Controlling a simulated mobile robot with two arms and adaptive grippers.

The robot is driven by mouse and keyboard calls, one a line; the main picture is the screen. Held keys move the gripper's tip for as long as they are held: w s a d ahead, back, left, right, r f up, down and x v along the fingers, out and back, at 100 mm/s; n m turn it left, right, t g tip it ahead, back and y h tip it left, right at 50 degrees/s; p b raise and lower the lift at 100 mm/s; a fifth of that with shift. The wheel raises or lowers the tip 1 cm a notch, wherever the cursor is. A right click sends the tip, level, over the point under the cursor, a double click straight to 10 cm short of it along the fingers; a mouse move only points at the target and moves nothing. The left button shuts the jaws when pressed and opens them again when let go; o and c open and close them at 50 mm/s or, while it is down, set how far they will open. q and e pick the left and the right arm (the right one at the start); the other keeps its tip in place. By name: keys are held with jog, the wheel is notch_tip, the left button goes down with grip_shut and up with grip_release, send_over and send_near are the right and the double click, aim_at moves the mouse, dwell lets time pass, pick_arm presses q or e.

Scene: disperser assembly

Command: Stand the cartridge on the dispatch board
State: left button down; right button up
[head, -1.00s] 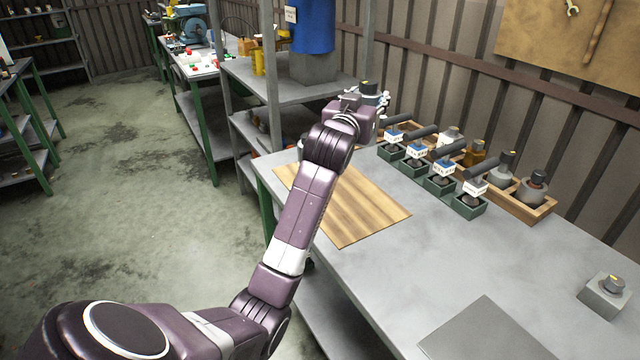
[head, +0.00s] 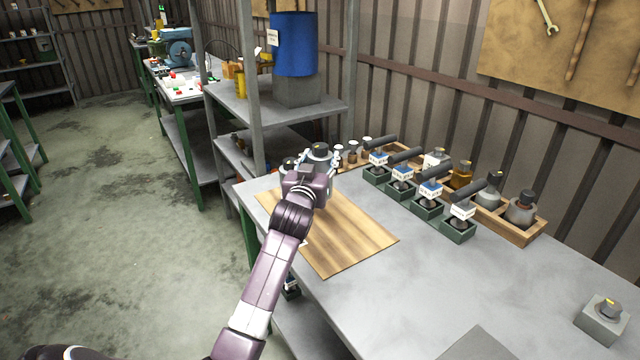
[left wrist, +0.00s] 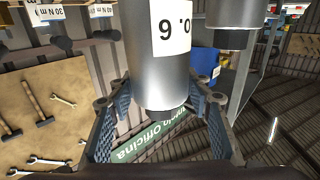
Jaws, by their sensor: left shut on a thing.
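The cartridge is a grey cylinder with a dark cap (head: 320,151). My left gripper (head: 318,166) is shut on it, at the far end of the workbench. In the left wrist view the grey cylinder (left wrist: 153,60) with a white label stands between the fingers of my left gripper (left wrist: 160,118). The dispatch board appears to be the striped wooden board (head: 335,240) lying flat on the bench. The gripper is over or just beyond its far end; I cannot tell the exact height. My right gripper is not in view.
Several torque drivers (head: 430,188) stand in green holders right of the board. Behind them a wooden rack (head: 512,229) holds bottles. A grey block with a knob (head: 603,318) sits at the right. A metal shelf (head: 285,108) with a blue drum (head: 294,45) stands beyond the bench.

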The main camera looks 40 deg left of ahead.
pick_arm(q)
jog(key=shift+f, duration=3.2)
jog(key=shift+f, duration=0.1)
jog(key=c, duration=1.4)
grip_release()
jog(key=shift+f, duration=0.3)
jog(key=o, duration=0.4)
jog(key=shift+s+r, duration=0.1)
